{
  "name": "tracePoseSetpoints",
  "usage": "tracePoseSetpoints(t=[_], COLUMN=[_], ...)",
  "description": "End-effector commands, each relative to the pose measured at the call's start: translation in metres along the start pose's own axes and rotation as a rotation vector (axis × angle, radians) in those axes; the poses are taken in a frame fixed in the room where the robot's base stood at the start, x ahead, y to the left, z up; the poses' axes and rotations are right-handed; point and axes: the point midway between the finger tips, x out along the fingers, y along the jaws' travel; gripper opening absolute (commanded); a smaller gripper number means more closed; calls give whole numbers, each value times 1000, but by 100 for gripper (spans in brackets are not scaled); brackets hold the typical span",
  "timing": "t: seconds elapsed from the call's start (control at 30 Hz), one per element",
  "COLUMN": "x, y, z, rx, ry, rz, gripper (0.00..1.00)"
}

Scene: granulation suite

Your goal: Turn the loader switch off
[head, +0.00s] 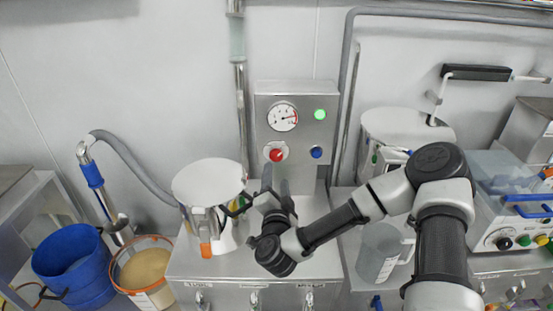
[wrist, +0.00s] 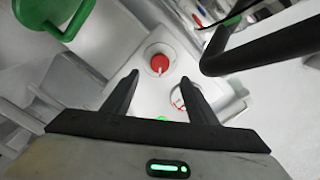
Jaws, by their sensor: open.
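A grey metal control box (head: 297,98) stands against the wall. It carries a red rotary knob (head: 276,154) on a pale round plate at lower left, which looks like the loader switch. A blue button (head: 316,152) is to its right, a dial gauge (head: 283,116) above it, and a green lamp (head: 320,114), bright, at upper right. My gripper (head: 276,180) is open and empty, just below the knob in the head view. In the wrist view the red knob (wrist: 160,64) lies just beyond and between the open fingertips (wrist: 159,80), with no clear contact.
A white-lidded vessel (head: 208,182) stands just left of my gripper. A steel cabinet top (head: 215,264) lies beneath. Blue (head: 72,262) and orange-rimmed (head: 143,265) buckets are at left. A dark curved bar (wrist: 255,58) crosses the wrist view's right side. A clear beaker (head: 380,250) is at right.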

Motion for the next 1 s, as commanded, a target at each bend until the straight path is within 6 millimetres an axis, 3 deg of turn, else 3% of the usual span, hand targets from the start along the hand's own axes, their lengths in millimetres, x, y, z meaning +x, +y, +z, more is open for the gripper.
tracePoseSetpoints(t=[0.3,0.5,0.9,1.0], x=[68,94,102,102], y=[1,0,0,0], z=[-1,0,0,0], rx=[-1,0,-2,-2], ry=[3,-1,-2,-2], rz=[1,1,0,0], gripper=[53,53,53,37])
